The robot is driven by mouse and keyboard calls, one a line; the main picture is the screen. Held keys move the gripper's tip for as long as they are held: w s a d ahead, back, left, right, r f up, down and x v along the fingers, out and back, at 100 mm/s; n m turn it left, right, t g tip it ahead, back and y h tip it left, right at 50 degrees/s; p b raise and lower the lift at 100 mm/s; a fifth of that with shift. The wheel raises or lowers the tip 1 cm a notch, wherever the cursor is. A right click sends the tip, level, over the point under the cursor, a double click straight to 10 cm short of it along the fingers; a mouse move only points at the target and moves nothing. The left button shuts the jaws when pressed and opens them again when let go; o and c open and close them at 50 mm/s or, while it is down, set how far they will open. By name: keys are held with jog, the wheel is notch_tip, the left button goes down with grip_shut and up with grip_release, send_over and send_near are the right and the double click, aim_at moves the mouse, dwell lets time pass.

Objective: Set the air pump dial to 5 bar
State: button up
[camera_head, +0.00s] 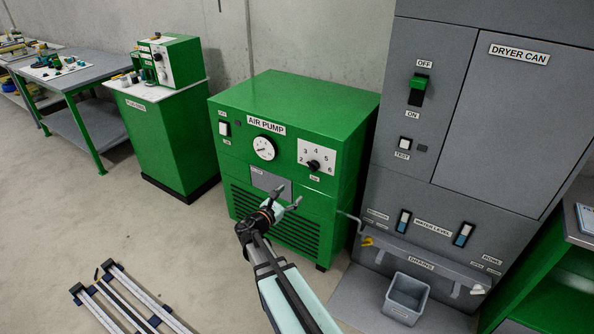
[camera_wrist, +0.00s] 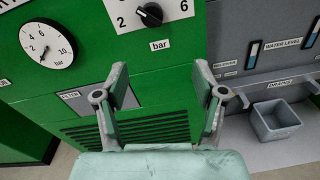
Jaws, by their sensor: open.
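The green air pump (camera_head: 290,100) stands in the middle of the head view. Its dial is a black knob (camera_head: 314,165) on a white panel marked 2 to 6, with a "bar" label below. The knob also shows at the top of the wrist view (camera_wrist: 150,14), where the panel's upper part is cut off. I cannot tell which number the knob points to. A round white pressure gauge (camera_head: 263,148) is left of the dial. My gripper (camera_head: 286,194) is open and empty, below the dial and apart from it. Its two fingers frame the pump front in the wrist view (camera_wrist: 160,72).
A grey dryer cabinet (camera_head: 450,120) stands right of the pump, with a drain pipe and grey bin (camera_head: 406,298) below. A green cabinet (camera_head: 160,130) and workbench (camera_head: 85,75) are at left. Metal rails (camera_head: 130,300) lie on the floor at front left.

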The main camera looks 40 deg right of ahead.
aim_at(311, 169)
jog(key=w+d+p, duration=0.1)
jog(key=w+d, duration=0.1)
jog(key=d, duration=0.3)
jog(key=w+d+n+p, duration=0.1)
jog(key=w+d, duration=0.2)
jog(key=d, duration=0.2)
jog(key=w+d+n+p, duration=0.1)
jog(key=w+d, duration=0.1)
jog(key=d, duration=0.4)
jog(key=shift+w+r, duration=0.15)
jog(key=shift+r, duration=0.25)
jog(key=shift+n+t, duration=0.3)
jog(key=shift+a, duration=0.1)
jog(key=c, duration=1.2)
